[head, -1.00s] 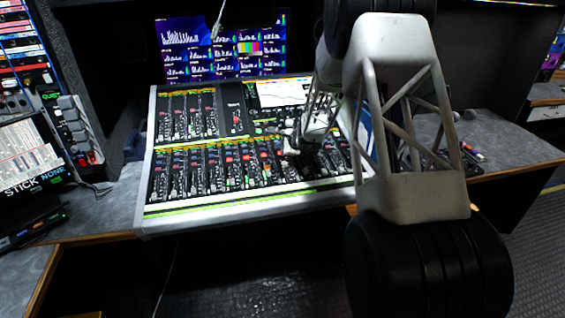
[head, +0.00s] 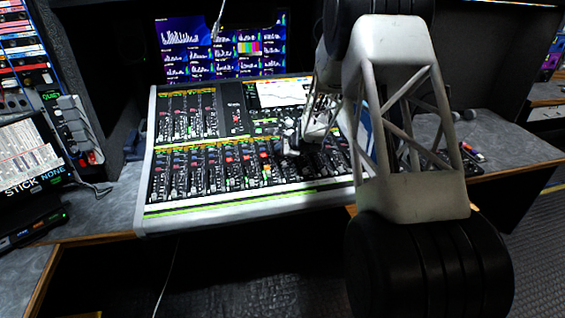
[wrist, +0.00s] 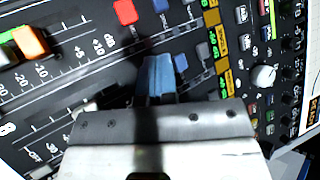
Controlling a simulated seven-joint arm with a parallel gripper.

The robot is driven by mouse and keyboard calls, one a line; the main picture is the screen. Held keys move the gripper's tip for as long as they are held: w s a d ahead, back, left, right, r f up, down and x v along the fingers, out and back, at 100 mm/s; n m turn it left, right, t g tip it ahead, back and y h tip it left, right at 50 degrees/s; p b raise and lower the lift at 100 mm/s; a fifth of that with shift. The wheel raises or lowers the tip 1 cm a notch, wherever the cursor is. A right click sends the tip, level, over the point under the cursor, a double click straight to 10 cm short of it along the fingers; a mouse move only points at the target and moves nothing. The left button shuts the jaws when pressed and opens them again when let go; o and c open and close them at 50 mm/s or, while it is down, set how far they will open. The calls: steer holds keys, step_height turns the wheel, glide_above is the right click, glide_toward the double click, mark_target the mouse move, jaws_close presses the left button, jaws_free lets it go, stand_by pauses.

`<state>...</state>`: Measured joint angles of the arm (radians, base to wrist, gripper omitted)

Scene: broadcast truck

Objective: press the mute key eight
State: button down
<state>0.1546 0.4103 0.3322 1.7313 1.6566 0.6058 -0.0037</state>
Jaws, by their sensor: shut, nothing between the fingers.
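The mixing console (head: 250,195) carries rows of channel strips with faders and small coloured keys. In the wrist view, a red key (wrist: 125,12) lies up and left of my fingertips, and an orange key (wrist: 30,40) lies farther left. Grey-blue keys (wrist: 203,50) lie to the right. A large "8" is printed at the left edge. I cannot tell which key is mute eight. My gripper (wrist: 158,68) is shut and empty, its fingertips over the panel between the red key and the grey-blue keys. Contact cannot be told. In the head view, my gripper is small and dark over the console.
A monitor wall (head: 225,45) stands behind the console. The grey desk (head: 500,135) extends to the right. A round white knob (wrist: 264,75) stands up right of my fingers.

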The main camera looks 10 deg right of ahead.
steer(key=shift+r, duration=0.15)
steer(key=shift+s+r, duration=0.15)
steer(key=shift+r, duration=0.5)
steer(key=shift+r, duration=0.1)
steer(key=shift+s+r, duration=0.2)
steer(key=shift+r, duration=1.25)
steer(key=shift+s+r, duration=0.2)
steer(key=shift+r, duration=1.25)
